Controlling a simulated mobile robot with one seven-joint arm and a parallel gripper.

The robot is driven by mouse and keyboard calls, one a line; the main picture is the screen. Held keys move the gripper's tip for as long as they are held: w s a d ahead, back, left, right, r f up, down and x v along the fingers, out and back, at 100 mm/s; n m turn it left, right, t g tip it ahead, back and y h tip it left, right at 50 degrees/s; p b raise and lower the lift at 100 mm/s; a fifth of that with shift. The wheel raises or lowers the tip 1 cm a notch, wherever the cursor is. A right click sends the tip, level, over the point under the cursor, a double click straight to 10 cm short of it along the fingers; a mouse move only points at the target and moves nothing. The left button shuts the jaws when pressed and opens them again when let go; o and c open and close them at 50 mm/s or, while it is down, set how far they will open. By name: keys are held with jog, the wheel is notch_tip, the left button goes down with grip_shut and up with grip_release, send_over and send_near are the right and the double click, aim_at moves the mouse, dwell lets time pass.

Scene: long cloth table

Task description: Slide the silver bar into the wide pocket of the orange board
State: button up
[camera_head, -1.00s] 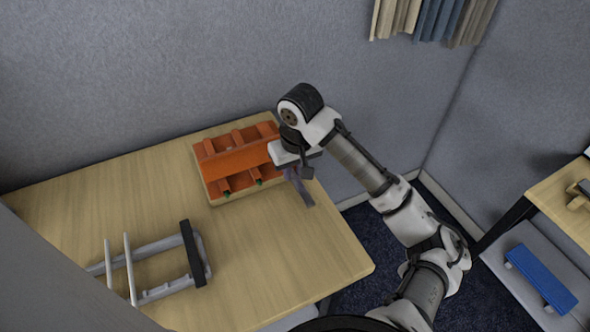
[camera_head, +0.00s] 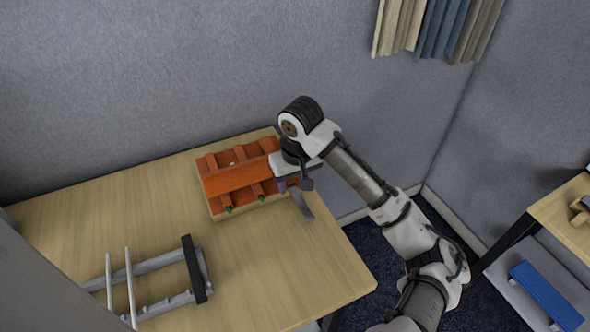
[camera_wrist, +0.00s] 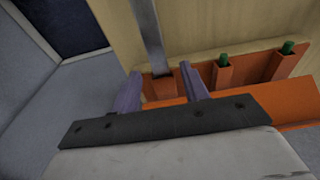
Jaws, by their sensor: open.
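The orange board (camera_head: 222,184) is a raised orange rack with several pockets, on the wooden table against the back wall. My gripper (camera_wrist: 160,76) is at the board's right end, its two purple fingers open and apart, one on each side of an orange pocket (camera_wrist: 160,88). The silver bar (camera_wrist: 150,35) is a long flat strip; it also shows in the head view (camera_head: 302,204), sticking out toward the front of the table. Its near end meets the mouth of that pocket between my fingers. How deep it sits is hidden. My wrist covers the board's right end in the head view.
Two green-tipped pieces (camera_wrist: 287,48) sit in neighbouring pockets. A grey frame with a dark bar (camera_head: 194,268) stands at the table's front left. The table's middle (camera_head: 255,265) is clear. A blue bar-shaped object (camera_head: 545,295) lies off to the right, below another table.

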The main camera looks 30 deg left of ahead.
aim_at(297, 196)
notch_tip(297, 196, up, 13)
jog(key=s+d+b, duration=0.1)
jog(key=shift+d, duration=0.25)
jog(key=shift+s+r, duration=0.1)
